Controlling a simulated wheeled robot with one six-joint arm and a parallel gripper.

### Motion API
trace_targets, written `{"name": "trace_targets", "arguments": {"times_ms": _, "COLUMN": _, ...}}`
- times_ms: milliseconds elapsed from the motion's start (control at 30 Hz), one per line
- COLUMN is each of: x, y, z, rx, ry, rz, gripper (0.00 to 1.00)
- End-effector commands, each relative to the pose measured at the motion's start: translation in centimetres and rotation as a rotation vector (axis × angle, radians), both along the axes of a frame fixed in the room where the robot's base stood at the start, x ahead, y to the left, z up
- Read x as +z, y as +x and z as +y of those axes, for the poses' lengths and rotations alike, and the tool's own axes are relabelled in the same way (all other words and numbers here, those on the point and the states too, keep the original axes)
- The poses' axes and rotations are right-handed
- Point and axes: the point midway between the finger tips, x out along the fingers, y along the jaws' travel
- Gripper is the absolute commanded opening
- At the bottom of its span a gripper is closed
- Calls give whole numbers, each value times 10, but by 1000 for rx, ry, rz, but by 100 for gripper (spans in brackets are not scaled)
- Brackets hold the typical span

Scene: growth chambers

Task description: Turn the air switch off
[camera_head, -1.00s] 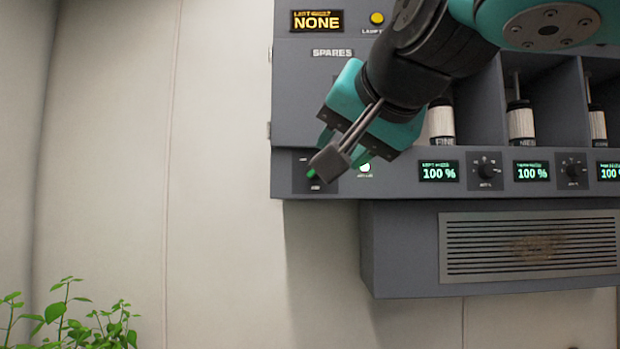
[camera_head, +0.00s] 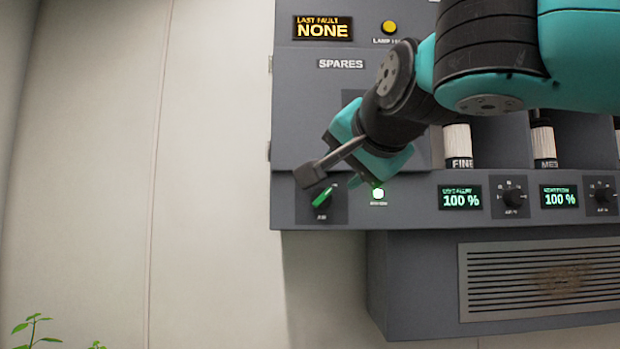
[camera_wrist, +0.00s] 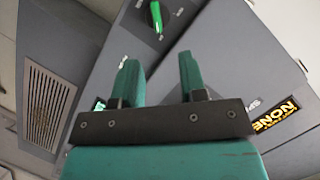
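The air switch (camera_head: 323,197) is a rotary knob with a green handle on a dark square plate, at the lower left of the grey panel. In the head view its handle is tilted, upper end to the right. The same switch shows at the top of the wrist view (camera_wrist: 156,16), ahead of the fingertips and apart from them. My gripper (camera_wrist: 160,72) has its two green fingers spread with nothing between them. In the head view the gripper (camera_head: 352,176) is in front of the panel, up and right of the switch, its fingers partly hidden by my wrist parts.
A lit green-white lamp (camera_head: 378,193) sits right of the switch. Further right are 100 % displays (camera_head: 460,197) and black dials (camera_head: 513,197). A vent box (camera_head: 420,270) juts out below. Plants (camera_head: 35,328) stand at lower left; the pale wall at left is clear.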

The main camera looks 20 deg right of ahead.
Motion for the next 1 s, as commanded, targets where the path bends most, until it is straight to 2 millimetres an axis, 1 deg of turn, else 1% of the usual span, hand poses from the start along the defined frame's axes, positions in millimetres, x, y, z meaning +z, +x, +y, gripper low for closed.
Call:
{"name": "trace_targets", "arguments": {"times_ms": 33, "x": 5, "y": 6, "z": -3, "rx": -5, "ry": 0, "rz": 9, "gripper": 39}}
{"name": "trace_targets", "arguments": {"times_ms": 100, "x": -8, "y": 19, "z": -6, "rx": 1, "ry": 1, "rz": 1, "gripper": 39}}
{"name": "trace_targets", "arguments": {"times_ms": 167, "x": -13, "y": 28, "z": -9, "rx": 7, "ry": 5, "rz": -1, "gripper": 39}}
{"name": "trace_targets", "arguments": {"times_ms": 300, "x": -21, "y": 59, "z": -9, "rx": 12, "ry": 5, "rz": -1, "gripper": 39}}
{"name": "trace_targets", "arguments": {"times_ms": 400, "x": -26, "y": 78, "z": -8, "rx": 14, "ry": 5, "rz": -1, "gripper": 39}}
{"name": "trace_targets", "arguments": {"times_ms": 533, "x": -31, "y": 97, "z": -8, "rx": 16, "ry": 4, "rz": -4, "gripper": 39}}
{"name": "trace_targets", "arguments": {"times_ms": 700, "x": -36, "y": 109, "z": -7, "rx": 18, "ry": 5, "rz": -4, "gripper": 39}}
{"name": "trace_targets", "arguments": {"times_ms": 1000, "x": -37, "y": 111, "z": -6, "rx": 20, "ry": 5, "rz": -6, "gripper": 39}}
